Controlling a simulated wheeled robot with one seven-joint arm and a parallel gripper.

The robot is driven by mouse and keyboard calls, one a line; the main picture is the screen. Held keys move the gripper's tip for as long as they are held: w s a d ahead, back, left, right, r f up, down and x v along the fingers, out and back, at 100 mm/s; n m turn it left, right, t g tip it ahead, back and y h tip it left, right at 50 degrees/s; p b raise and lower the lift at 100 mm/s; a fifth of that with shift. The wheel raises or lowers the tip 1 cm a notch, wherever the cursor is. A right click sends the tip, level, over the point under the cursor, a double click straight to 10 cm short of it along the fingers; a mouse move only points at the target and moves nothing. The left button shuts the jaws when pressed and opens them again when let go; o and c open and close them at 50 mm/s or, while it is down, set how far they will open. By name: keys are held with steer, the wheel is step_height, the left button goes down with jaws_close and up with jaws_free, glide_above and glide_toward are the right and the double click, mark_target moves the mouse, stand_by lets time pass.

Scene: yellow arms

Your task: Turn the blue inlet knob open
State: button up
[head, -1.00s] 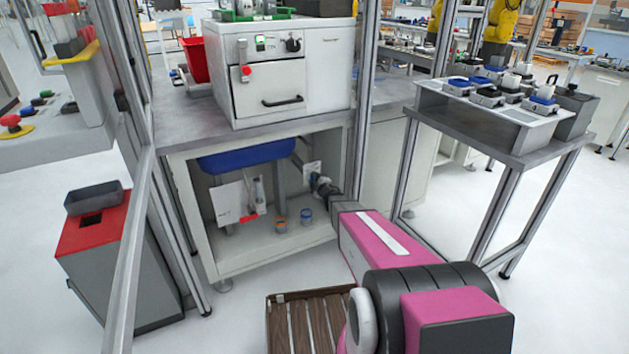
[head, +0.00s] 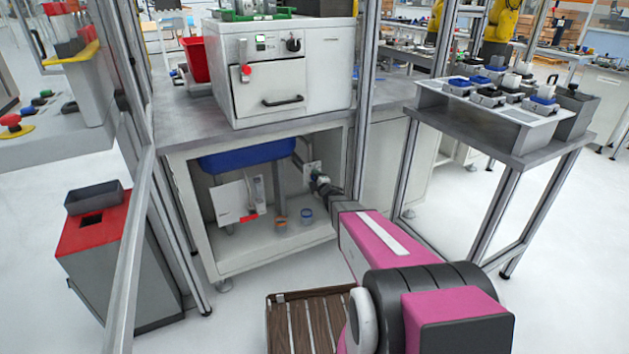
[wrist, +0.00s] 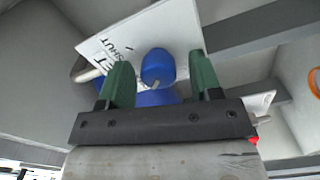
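The blue knob (wrist: 157,66) shows in the wrist view in front of a white plate (wrist: 150,32) with the word SHUT on it. A pale pointer-like tip sits at the knob's lower edge. My gripper (wrist: 158,66) is open, its two green fingers on either side of the knob with a gap showing at each side. In the head view my gripper (head: 321,183) is inside the open cabinet at its right wall; the knob is too small there to make out surely.
The cabinet (head: 200,225) frames the space around my arm. A blue basin (head: 245,155) hangs above, and a white panel (head: 232,202) with a red part stands left. A small blue-rimmed cup (head: 307,216) is on the cabinet floor. A metal post (head: 362,110) stands close to my arm.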

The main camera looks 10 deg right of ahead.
steer(key=shift+s, duration=0.1)
steer(key=v, duration=1)
steer(key=shift+s+d, duration=0.15)
steer(key=shift+s, duration=0.15)
steer(key=shift+r, duration=0.1)
steer(key=s+d+m+g+h, duration=0.3)
steer(key=s+m+g+h, duration=0.5)
steer(key=m, duration=0.4)
steer(key=s+a+r+m+g+y, duration=0.1)
steer(key=s+a+r+m+g, duration=0.1)
steer(key=s, duration=0.7)
steer(key=s+a+r+m+g+y, duration=0.1)
steer(key=s+a+r+m+g, duration=0.1)
steer(key=s+a+m+g, duration=0.2)
steer(key=s+g, duration=0.3)
steer(key=s, duration=0.3)
steer(key=shift+m, duration=0.4)
